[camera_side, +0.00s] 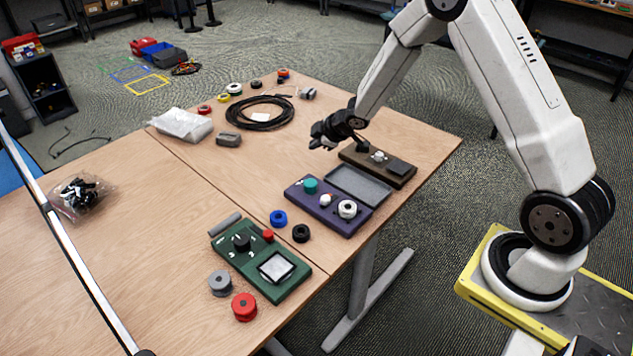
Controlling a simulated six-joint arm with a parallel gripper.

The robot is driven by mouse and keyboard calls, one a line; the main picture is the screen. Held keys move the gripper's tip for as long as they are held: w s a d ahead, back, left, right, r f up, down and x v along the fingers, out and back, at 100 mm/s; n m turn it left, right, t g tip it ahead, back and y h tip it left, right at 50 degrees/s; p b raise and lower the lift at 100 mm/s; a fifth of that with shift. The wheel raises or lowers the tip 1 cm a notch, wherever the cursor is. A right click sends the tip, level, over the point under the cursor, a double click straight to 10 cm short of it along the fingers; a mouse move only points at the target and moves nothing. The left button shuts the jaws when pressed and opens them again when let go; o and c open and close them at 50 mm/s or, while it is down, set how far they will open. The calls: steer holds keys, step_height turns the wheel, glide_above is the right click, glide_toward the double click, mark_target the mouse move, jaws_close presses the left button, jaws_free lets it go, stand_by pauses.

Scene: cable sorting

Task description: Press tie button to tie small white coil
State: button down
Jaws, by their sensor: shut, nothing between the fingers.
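A small white coil (347,209) lies on the right part of a purple device (330,219). The device also carries a teal knob (310,186), a small white button-like piece (325,200) and a grey tray (359,186). I cannot tell which part is the tie button. My gripper (318,143) is shut and empty, above the table behind the purple device and left of a brown device (400,178). It is apart from the white coil. Its fingers are small and dark in this view.
A green device (297,290) stands at the front, with grey (220,283), red (244,307), blue (278,218) and black (301,233) spools nearby. A black cable coil (259,124) and a plastic bag (182,125) lie further back.

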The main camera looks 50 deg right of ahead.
mark_target(308, 181)
steer(key=shift+w+d+f+n+t+y, duration=0.1)
steer(key=shift+w+d+f+n+y, duration=0.15)
steer(key=shift+w+f+n, duration=0.25)
steer(key=shift+w+d+f+n+t+y, duration=0.1)
steer(key=shift+w+d+f+n+y, duration=0.15)
steer(key=shift+f, duration=0.5)
steer(key=shift+w+d+f+n+t+y, duration=0.1)
steer(key=shift+w+d+f+n+y, duration=0.15)
steer(key=shift+w+f+n, duration=0.3)
steer(key=shift+s+f, duration=0.15)
steer(key=shift+f, duration=0.05)
steer(key=shift+f, duration=4.25)
steer(key=shift+f, duration=1.25)
steer(key=shift+r, duration=1.2)
